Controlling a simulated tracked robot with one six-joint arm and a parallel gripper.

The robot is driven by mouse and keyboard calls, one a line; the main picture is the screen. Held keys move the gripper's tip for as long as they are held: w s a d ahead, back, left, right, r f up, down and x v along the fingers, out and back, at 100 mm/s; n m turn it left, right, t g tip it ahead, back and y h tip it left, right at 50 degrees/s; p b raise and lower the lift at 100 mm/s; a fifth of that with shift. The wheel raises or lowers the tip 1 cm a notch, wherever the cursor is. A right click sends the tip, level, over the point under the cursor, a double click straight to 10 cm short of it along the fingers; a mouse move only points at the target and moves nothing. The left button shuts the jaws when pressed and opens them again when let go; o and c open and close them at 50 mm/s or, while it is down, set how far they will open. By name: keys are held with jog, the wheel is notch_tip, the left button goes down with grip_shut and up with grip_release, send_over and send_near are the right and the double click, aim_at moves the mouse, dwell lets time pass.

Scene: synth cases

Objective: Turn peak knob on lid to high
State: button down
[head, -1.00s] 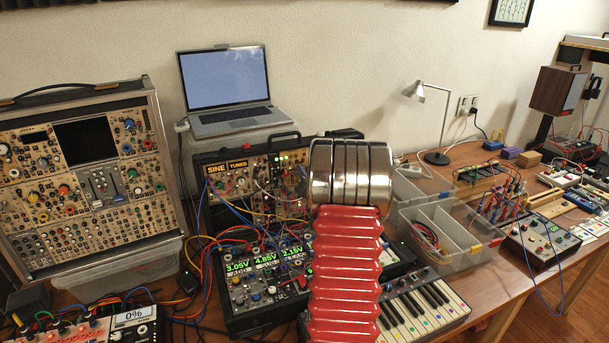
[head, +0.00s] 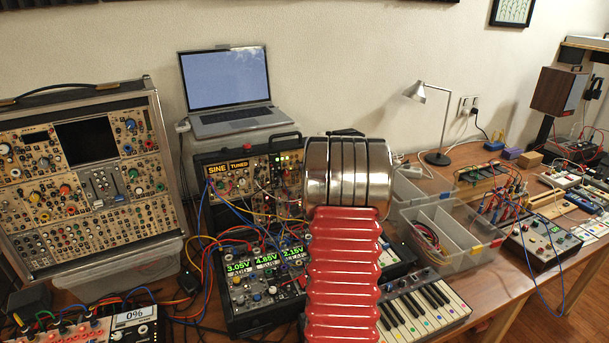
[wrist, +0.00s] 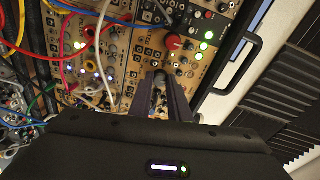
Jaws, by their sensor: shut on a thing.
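The upright lid panel of the middle case (head: 222,203) shows in the head view, partly hidden behind my red and metal arm. In the wrist view, the tan lid modules (wrist: 118,60) carry small knobs, jacks and cables. My gripper (wrist: 160,80) is shut on a small dark knob (wrist: 160,74) at the panel. The fingers cover most of that knob, so its pointer and label cannot be read. A larger red knob (wrist: 173,43) is just beyond the fingertips, with green lights beside it. My gripper is hidden in the head view.
Patch cables (wrist: 97,35) hang close to the left of the fingers. A black case handle (wrist: 245,65) is on their right. A laptop (head: 228,90) stands behind the case, and a keyboard (head: 425,305) and clear bins (head: 450,235) are at its right.

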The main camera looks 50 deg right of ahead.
jog(key=shift+w+m, duration=0.1)
jog(key=shift+m, duration=0.6)
jog(key=c, duration=1.7)
grip_release()
jog(key=shift+o, duration=0.2)
jog(key=v, duration=1.4)
jog(key=shift+d, duration=0.1)
